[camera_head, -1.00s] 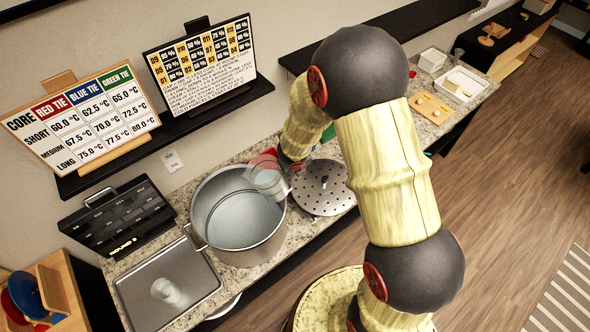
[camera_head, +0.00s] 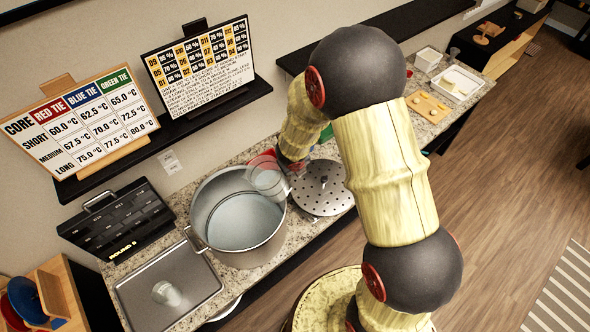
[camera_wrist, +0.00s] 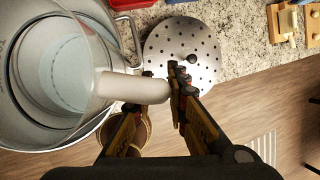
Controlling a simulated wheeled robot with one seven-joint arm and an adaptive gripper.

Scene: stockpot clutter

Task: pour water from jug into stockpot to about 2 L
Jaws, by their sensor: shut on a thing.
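The grey metal stockpot (camera_head: 262,247) stands open on the counter, with pale water (camera_head: 243,224) inside; its rim (camera_wrist: 20,128) also shows in the wrist view. The clear jug (camera_head: 268,181) is over the pot's right rim, tilted toward the opening. In the wrist view the jug (camera_wrist: 62,62) overlaps the pot, and its pale handle (camera_wrist: 135,88) points to my gripper (camera_wrist: 158,95). My gripper is shut on this handle; in the head view my arm hides most of the gripper. I cannot read the water level in litres.
A perforated round lid (camera_head: 318,190) lies right of the pot. A grey tray (camera_head: 200,268) with a clear glass (camera_head: 167,293) is at left, below a black case (camera_head: 115,222). Red items stand behind the jug. Boards (camera_head: 80,125) stand on the wall shelf.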

